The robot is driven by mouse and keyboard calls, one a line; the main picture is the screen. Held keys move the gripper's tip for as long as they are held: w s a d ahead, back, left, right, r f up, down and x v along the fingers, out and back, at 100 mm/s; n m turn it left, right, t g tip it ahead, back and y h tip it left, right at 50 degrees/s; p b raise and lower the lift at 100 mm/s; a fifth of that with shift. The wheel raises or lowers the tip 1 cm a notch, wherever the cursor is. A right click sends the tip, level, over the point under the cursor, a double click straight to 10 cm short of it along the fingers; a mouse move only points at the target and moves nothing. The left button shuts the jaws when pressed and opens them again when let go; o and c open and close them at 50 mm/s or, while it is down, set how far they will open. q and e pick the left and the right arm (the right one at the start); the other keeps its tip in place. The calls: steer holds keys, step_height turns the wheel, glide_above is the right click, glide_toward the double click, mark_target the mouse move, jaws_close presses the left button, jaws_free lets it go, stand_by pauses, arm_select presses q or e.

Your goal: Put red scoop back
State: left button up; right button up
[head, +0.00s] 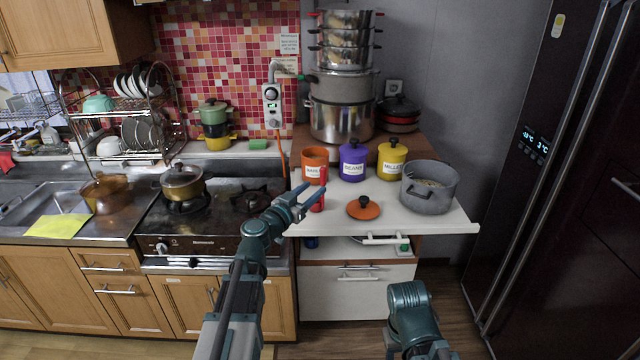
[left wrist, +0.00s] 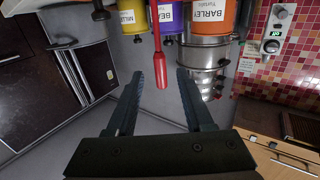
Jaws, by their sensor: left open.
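The red scoop (left wrist: 161,62) shows in the left wrist view as a long red handle between the open fingers, apart from both. In the head view the scoop (head: 318,203) is partly hidden by my left gripper (head: 312,194), which is open at the shelf's front edge. The left gripper (left wrist: 160,76) points at the canisters in the wrist view. The orange BARLEY canister (head: 313,157) stands just behind the scoop without a lid on it. An orange lid with a black knob (head: 363,209) lies on the shelf. The scoop's far end cannot be made out.
A purple BEANS canister (head: 352,164) and a yellow MILLET canister (head: 391,162) stand right of the orange one. A grey pot (head: 430,190) is at the shelf's right. The white shelf (head: 450,222) has bare room along its front. A stove (head: 215,232) is left.

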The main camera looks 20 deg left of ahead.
arm_select(q)
steer(key=v, duration=0.6)
steer(key=s+d+f+m+g+h, duration=0.2)
steer(key=s+d+f+g, duration=0.3)
steer(key=d, duration=0.5)
steer(key=s+d+f+m+g+h, duration=0.25)
steer(key=d+f+g, duration=0.35)
steer(key=d, duration=0.5)
steer(key=s+a+f+n+g+y, duration=0.1)
steer(key=s+f+n+g+y, duration=0.1)
steer(key=s+f+y, duration=0.3)
steer(key=s+f+n+g+y, duration=0.2)
steer(key=s+f+g+y, duration=0.2)
steer(key=s, duration=0.7)
steer(key=shift+s+a+f+g+y, duration=0.3)
steer(key=shift+a+f+y, duration=0.1)
steer(key=shift+f+y, duration=0.6)
